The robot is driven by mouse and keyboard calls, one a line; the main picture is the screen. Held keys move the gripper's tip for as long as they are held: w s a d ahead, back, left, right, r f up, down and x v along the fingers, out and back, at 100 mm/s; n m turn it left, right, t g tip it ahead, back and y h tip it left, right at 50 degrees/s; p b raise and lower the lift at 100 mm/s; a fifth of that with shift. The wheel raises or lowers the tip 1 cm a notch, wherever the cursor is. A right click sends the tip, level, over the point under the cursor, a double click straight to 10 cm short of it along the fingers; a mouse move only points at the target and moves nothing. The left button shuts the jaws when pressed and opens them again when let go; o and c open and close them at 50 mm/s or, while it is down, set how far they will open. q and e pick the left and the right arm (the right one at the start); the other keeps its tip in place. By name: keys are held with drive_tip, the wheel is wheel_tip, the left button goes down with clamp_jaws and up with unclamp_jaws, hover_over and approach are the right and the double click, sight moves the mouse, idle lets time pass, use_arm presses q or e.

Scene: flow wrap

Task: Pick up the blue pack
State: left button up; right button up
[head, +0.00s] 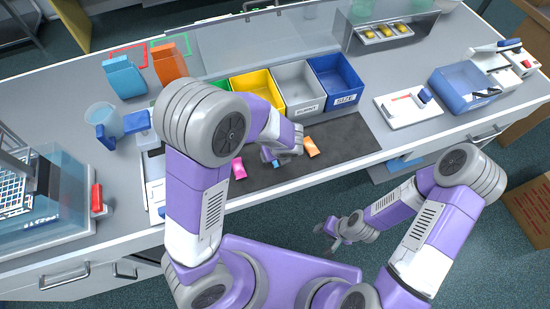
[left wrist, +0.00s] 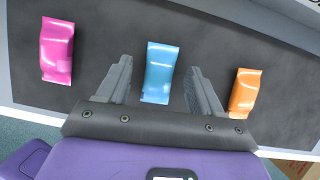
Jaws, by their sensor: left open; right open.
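The blue pack (left wrist: 160,72) lies on the dark mat (left wrist: 110,30), between the two fingers of my left gripper (left wrist: 160,68) in the left wrist view. The fingers are open, with a gap on each side of the pack. In the head view the left gripper (head: 275,154) is low over the mat and hides most of the blue pack (head: 276,162). A pink pack (left wrist: 57,50) lies to the left and an orange pack (left wrist: 244,93) to the right. My right gripper (head: 328,232) is open and empty, off the table's front edge.
Green, yellow (head: 257,85), grey (head: 298,86) and blue (head: 337,80) bins stand behind the mat. A blue pouch (head: 125,77) and an orange pouch (head: 170,62) stand at the back left. A white device (head: 408,105) is on the right.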

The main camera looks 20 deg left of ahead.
use_arm(q)
drive_tip(key=shift+w+a+f, duration=0.1)
drive_tip(key=shift+f, duration=0.3)
drive_tip(key=shift+c, duration=0.3)
drive_tip(key=shift+r, duration=0.1)
drive_tip(key=c, duration=1.1)
